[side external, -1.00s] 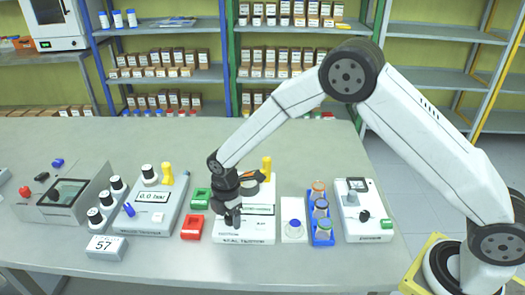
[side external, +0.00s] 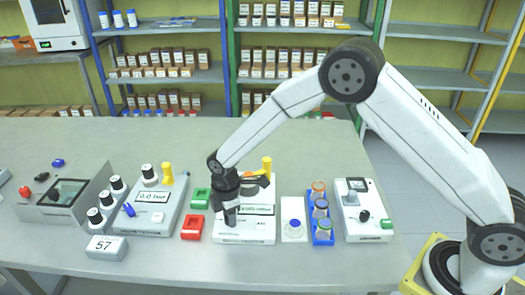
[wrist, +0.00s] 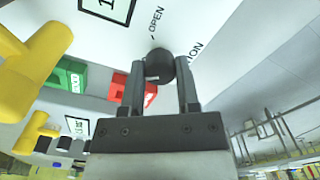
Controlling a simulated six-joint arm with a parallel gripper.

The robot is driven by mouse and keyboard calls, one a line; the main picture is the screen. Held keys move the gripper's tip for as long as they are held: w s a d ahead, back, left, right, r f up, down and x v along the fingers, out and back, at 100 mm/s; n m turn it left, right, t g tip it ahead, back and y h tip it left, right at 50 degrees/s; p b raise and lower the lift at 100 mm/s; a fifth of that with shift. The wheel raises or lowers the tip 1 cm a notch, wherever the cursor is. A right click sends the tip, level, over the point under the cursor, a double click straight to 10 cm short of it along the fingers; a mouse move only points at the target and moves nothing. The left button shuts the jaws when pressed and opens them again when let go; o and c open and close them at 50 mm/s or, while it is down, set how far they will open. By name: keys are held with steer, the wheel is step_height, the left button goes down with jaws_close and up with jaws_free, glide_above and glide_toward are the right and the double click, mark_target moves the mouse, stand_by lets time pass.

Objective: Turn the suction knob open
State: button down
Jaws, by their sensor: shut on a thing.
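The suction knob (wrist: 158,66) is a dark round knob on a white panel in the wrist view. Printed beside it are OPEN and a partly hidden word ending in "TION". My gripper (wrist: 161,72) has its two fingers on either side of the knob and is shut on it. In the side view my gripper (side external: 231,223) points down at the front left of the white station (side external: 262,232); the knob is hidden there behind the fingers. The knob's exact pointing direction is not clear.
Left of the station lie a green block (side external: 200,198) and a red block (side external: 192,227). A yellow part (side external: 266,166) stands at its back. To the right are a blue rack (side external: 321,238) of capped bottles and another white device (side external: 363,225).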

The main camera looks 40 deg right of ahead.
steer(key=m, duration=1.1)
steer(key=shift+m, duration=2.1)
steer(key=shift+c, duration=1.6)
jaws_free()
steer(key=shift+r, duration=0.1)
